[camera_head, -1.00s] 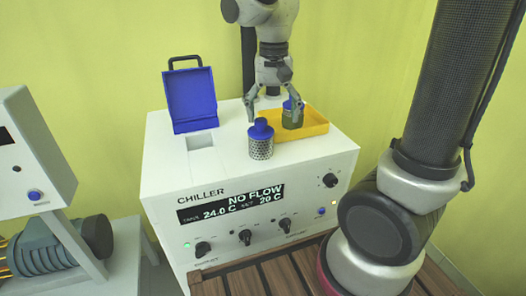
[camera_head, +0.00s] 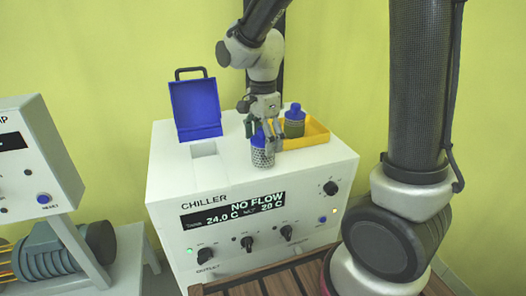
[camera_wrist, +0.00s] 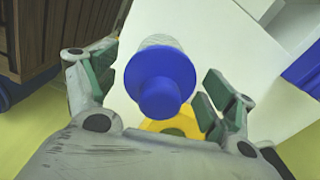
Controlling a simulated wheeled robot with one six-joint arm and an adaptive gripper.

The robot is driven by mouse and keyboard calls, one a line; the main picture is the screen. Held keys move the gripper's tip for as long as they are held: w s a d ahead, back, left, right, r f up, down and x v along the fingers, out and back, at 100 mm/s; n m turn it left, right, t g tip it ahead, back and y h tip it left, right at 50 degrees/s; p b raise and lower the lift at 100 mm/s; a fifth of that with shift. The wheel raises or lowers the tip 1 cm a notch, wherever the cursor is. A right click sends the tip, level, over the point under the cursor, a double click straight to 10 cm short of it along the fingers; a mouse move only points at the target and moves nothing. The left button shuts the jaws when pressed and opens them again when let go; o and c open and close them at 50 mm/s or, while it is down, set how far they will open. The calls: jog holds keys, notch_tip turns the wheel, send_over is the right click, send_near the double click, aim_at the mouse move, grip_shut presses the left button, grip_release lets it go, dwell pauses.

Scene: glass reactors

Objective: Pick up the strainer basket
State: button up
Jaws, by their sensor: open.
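A strainer basket (camera_head: 262,158), a perforated metal cylinder with a blue top, stands upright on the white chiller (camera_head: 330,167). A second, darker greenish basket (camera_head: 294,126) with a blue top stands in the yellow tray (camera_head: 318,136) behind it to the right. My gripper (camera_head: 264,130) is open and points down over the front basket, its fingers on either side of the blue top. In the wrist view, a blue top (camera_wrist: 160,80) lies between the open fingers (camera_wrist: 155,82), with gaps visible on both sides. The fingers partly hide the front basket's top in the head view.
An open blue lid (camera_head: 196,108) with a dark handle stands up behind a square opening (camera_head: 204,149) in the chiller top, left of the basket. Another white device (camera_head: 40,165) stands at the left. The chiller's front top edge is clear.

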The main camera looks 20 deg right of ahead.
jog(key=shift+f, duration=0.5)
jog(key=shift+c, duration=0.2)
